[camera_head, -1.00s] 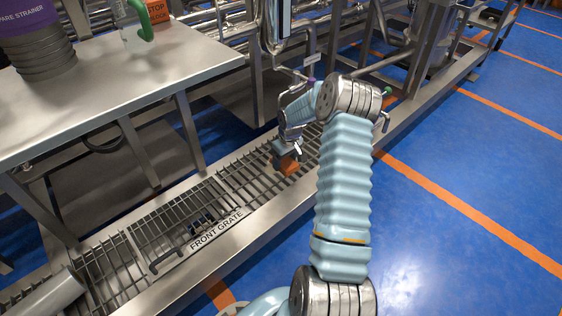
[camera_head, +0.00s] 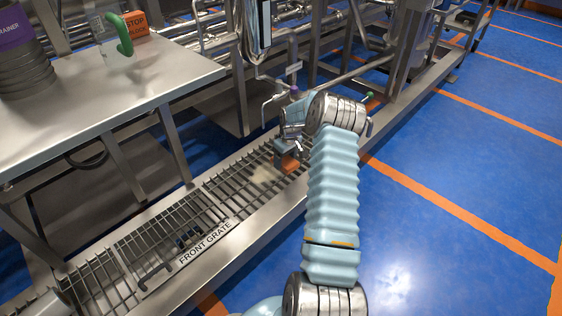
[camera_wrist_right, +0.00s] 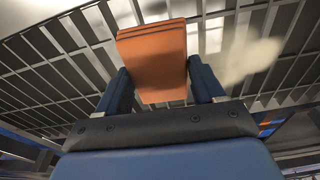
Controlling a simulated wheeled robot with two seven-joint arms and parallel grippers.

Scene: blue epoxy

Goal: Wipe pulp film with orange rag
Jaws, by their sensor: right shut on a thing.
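The orange rag (camera_head: 289,163) is a folded block held between the fingers of my right gripper (camera_head: 286,152), low over the front grate. In the right wrist view the rag (camera_wrist_right: 155,60) sits between both dark fingers, and the gripper (camera_wrist_right: 160,88) is shut on it. The pulp film (camera_head: 263,174) is a pale beige smear on the grate, just left of the rag. In the wrist view the film (camera_wrist_right: 248,58) shows to the right of the rag, apart from it in the picture. I cannot tell whether the rag touches the grate. My left gripper is out of view.
The front grate (camera_head: 165,235) has open slots and a handle. Pipes stand behind the gripper. Blue floor (camera_head: 450,220) is clear on the right.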

